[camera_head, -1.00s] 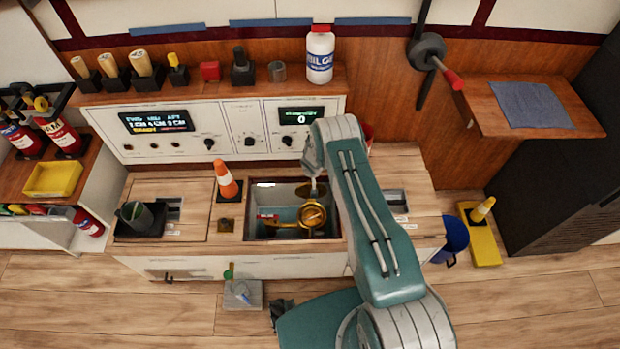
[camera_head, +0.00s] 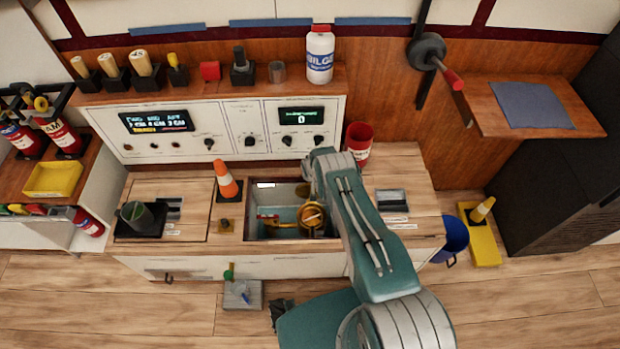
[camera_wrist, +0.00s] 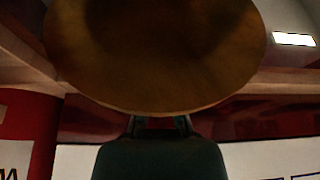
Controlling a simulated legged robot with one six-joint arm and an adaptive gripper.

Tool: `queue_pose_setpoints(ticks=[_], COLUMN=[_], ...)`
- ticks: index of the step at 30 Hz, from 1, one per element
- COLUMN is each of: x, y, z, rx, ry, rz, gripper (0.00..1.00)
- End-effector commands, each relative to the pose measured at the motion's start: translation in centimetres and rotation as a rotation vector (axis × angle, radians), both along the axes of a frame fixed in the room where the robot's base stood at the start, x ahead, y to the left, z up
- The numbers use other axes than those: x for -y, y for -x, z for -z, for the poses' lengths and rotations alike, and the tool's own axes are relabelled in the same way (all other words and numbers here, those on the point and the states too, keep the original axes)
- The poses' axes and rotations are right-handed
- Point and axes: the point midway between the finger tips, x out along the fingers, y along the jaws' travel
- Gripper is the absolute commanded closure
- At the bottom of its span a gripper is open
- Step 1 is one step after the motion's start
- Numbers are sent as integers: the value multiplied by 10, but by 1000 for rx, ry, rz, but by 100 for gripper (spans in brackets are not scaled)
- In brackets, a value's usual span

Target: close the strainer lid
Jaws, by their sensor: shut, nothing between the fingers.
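In the head view my gripper is hidden behind my arm, and the lid's angle cannot be made out.
The hatch (camera_head: 250,213) has raised edges around the strainer. An orange-and-white cone (camera_head: 227,182) stands on its left. A red can (camera_head: 359,143) stands behind my arm, and a blue bucket (camera_head: 453,236) is on the right.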

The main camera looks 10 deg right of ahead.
Motion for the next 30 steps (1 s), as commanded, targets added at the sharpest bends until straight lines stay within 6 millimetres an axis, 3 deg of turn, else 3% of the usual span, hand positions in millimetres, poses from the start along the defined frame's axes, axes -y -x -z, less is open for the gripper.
queue_pose_setpoints(ticks=[30], x=[-12], y=[0], z=[1], rx=[132], ry=[-27], rz=[-23], gripper=[100])
